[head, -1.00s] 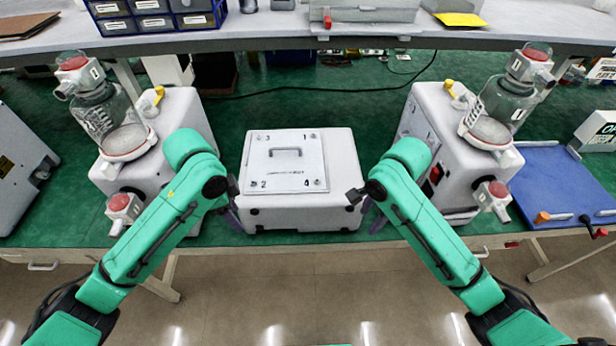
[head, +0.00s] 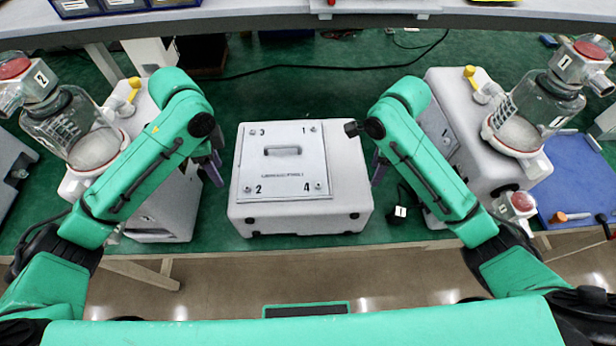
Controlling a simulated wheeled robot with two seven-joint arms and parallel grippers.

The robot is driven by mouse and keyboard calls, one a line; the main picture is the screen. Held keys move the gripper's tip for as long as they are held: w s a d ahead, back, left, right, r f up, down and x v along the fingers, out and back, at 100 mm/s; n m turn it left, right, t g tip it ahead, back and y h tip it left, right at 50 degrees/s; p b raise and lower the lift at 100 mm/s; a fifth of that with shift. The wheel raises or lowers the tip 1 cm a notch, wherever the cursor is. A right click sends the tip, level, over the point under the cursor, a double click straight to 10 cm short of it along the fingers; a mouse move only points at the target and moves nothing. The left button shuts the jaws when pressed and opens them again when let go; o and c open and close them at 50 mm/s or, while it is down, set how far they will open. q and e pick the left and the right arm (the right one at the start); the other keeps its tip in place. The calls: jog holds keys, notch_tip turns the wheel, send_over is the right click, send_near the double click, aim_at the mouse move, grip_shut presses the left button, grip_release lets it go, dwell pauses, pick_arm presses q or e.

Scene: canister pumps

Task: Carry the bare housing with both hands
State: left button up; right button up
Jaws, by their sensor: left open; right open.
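The bare housing (head: 300,219) is a white box in the middle of the head view. It sits level near the front edge of the green bench. Its top panel has a grey handle and corner marks 1 to 4. My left gripper (head: 212,168) points down just left of the housing, apart from it, with open jaws. My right gripper (head: 380,170) points down just right of the housing, with a small gap, and is open too. My wrists partly hide the fingers.
A pump with jar 2 (head: 90,142) stands at left and a pump with jar 1 (head: 520,125) at right, close outside my arms. A black plug tagged 1 (head: 400,211) lies right of the housing. A blue mat (head: 580,180) lies far right. A black cable crosses behind.

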pick_arm(q)
send_over(230, 190)
notch_tip(230, 190, down, 6)
jog(key=shift+w+r, duration=0.15)
jog(key=shift+r, duration=0.1)
pick_arm(e)
send_over(365, 195)
jog(key=w, duration=0.1)
notch_tip(365, 195, down, 6)
jog(key=shift+d+r, duration=0.15)
jog(key=shift+r, duration=0.1)
pick_arm(q)
notch_tip(365, 195, down, 9)
jog(key=shift+r, duration=0.1)
pick_arm(e)
notch_tip(365, 195, down, 9)
jog(key=shift+s+r, duration=0.1)
pick_arm(q)
jog(key=shift+s, duration=0.2)
pick_arm(e)
jog(key=shift+s, duration=0.1)
pick_arm(q)
grip_shut()
pick_arm(e)
grip_shut()
pick_arm(q)
jog(key=shift+r, duration=0.1)
